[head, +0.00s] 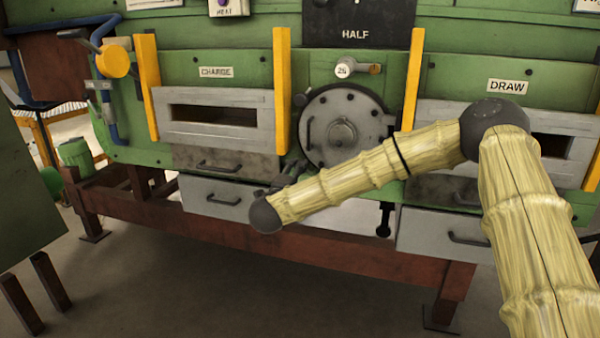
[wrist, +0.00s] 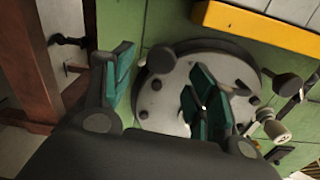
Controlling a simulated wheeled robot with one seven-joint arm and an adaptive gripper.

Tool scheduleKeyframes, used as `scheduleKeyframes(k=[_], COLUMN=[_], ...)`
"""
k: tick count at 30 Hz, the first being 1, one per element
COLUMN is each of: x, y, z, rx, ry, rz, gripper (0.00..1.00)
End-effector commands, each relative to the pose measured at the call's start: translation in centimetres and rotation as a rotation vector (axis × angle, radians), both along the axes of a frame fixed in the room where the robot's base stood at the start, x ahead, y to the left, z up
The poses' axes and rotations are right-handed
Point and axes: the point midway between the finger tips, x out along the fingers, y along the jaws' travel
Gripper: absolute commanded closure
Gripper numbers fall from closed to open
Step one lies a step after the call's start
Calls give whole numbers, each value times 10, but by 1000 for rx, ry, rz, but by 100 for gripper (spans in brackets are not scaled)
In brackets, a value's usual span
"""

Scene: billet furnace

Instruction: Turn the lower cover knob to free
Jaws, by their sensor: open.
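The round grey cover (head: 365,105) is on the green furnace front between the yellow posts; my arm hides its lower edge in the head view. It also shows in the wrist view (wrist: 180,105), turned sideways. A dark rounded knob (wrist: 160,58) sits at the cover's lower rim, which is on the left in that view; it looks like the lower cover knob. My gripper (wrist: 160,88) is open, its teal-padded fingers apart, with the knob showing between and beyond them. I see no contact, and the exact gap is unclear. In the head view my gripper (head: 288,174) is small and dark, low left of the cover.
A pale knob (head: 345,68) with a brass handle is above the cover; yellow posts (head: 282,90) and (head: 413,80) flank it. Drawers (head: 216,197) and a red-brown beam (head: 330,250) are below. Another dark knob (wrist: 288,84) is near the cover's upper rim. The floor in front is clear.

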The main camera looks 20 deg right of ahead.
Motion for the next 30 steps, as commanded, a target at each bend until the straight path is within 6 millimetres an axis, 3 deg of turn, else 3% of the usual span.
scheduleKeyframes(k=[6,13,27,30], x=[-34,-57,-64,-65], y=[23,38,42,46], z=[-1,-1,-1,-10], rx=[0,1,1,-13], ry=[2,1,1,19], rz=[2,0,0,16], gripper=[42,42,42,42])
